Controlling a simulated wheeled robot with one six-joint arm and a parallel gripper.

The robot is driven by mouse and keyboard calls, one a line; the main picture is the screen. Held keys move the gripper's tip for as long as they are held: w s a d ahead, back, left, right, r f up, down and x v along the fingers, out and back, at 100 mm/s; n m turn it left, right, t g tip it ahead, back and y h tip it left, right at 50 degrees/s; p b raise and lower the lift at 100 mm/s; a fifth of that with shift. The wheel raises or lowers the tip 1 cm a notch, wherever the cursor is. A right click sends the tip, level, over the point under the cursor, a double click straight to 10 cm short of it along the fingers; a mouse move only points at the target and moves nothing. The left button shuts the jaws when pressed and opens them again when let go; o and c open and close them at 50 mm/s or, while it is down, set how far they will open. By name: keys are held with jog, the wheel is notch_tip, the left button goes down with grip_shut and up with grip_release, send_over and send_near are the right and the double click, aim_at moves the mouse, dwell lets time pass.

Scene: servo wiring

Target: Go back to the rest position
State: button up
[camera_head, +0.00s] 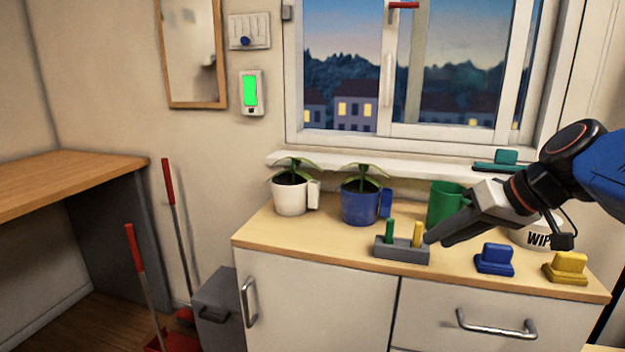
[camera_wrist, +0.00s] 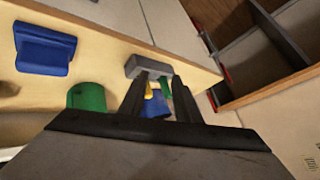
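My gripper (camera_head: 432,240) is over the cabinet's counter, with its fingertips close to the grey block (camera_head: 401,251) that holds a green peg (camera_head: 390,231) and a yellow peg (camera_head: 417,234), both upright. In the wrist view, the two dark fingers of my gripper (camera_wrist: 160,82) are apart with nothing held between them. The grey block (camera_wrist: 147,66) shows beyond the fingertips, with parts of both pegs seen between the fingers. I cannot tell whether a finger touches the block or the yellow peg.
A white pot (camera_head: 290,198), a blue pot (camera_head: 360,207) and a green mug (camera_head: 442,205) stand behind the block. A blue piece (camera_head: 494,260), a yellow piece (camera_head: 566,268) and a white container marked "WIP" (camera_head: 538,238) are at the right. The counter's front left is clear.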

jog(key=s+d+f+m+h, duration=0.1)
jog(key=s+f+h, duration=0.2)
jog(key=s+f, duration=0.4)
jog(key=s+d+f+m+g+h, duration=0.1)
jog(key=s+d+f+h, duration=0.1)
jog(key=s+f, duration=0.5)
notch_tip(320, 180, down, 3)
jog(key=shift+s+d+f+h, duration=0.15)
jog(key=shift+d+f+h, duration=0.1)
jog(key=shift+h, duration=0.15)
jog(key=shift+r, duration=0.1)
dwell(0.8)
